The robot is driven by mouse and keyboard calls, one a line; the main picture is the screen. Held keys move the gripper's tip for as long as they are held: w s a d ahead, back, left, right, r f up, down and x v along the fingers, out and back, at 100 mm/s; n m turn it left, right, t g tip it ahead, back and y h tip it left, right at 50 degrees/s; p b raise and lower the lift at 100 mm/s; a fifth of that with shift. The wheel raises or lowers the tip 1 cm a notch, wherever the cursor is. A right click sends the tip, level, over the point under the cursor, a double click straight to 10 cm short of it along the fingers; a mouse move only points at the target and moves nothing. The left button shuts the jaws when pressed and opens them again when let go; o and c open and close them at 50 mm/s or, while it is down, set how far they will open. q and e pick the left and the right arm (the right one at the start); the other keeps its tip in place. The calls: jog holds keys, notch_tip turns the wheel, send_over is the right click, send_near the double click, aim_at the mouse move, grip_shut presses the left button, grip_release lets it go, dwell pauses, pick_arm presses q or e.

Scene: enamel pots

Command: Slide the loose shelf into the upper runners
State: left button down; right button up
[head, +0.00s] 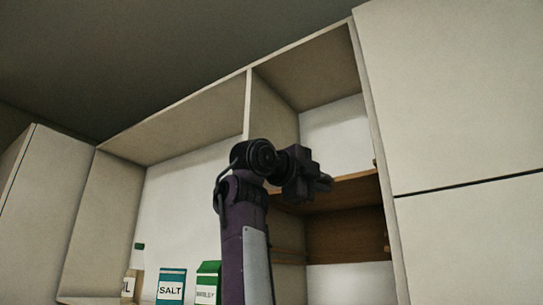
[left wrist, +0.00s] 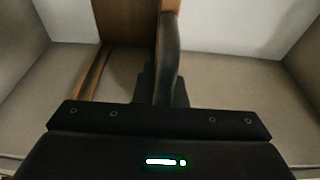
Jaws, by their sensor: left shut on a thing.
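The loose shelf (head: 350,191) is a brown wooden board in the right-hand open compartment of the cabinet. It also shows in the left wrist view (left wrist: 125,22), running away from the gripper. My left gripper (head: 322,184) is at the shelf's front edge and shut on it; in the left wrist view the dark fingers (left wrist: 163,88) meet the board's edge. A wooden runner (left wrist: 93,75) is on the compartment wall in the left wrist view. Lower runners (head: 288,249) show in the head view. Whether the shelf rests in the upper runners cannot be told. My right gripper is not in view.
A cabinet divider (head: 262,105) stands left of the compartment, and a closed cabinet door (head: 455,100) is at the right.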

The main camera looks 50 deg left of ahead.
pick_arm(q)
jog(key=c, duration=1.4)
grip_release()
jog(key=shift+s+r, duration=0.1)
jog(key=shift+s, duration=0.05)
jog(key=s+b, duration=0.3)
jog(key=s, duration=0.4)
jog(key=shift+s+d, duration=0.25)
jog(key=shift+s, duration=0.15)
jog(key=shift+w, duration=0.1)
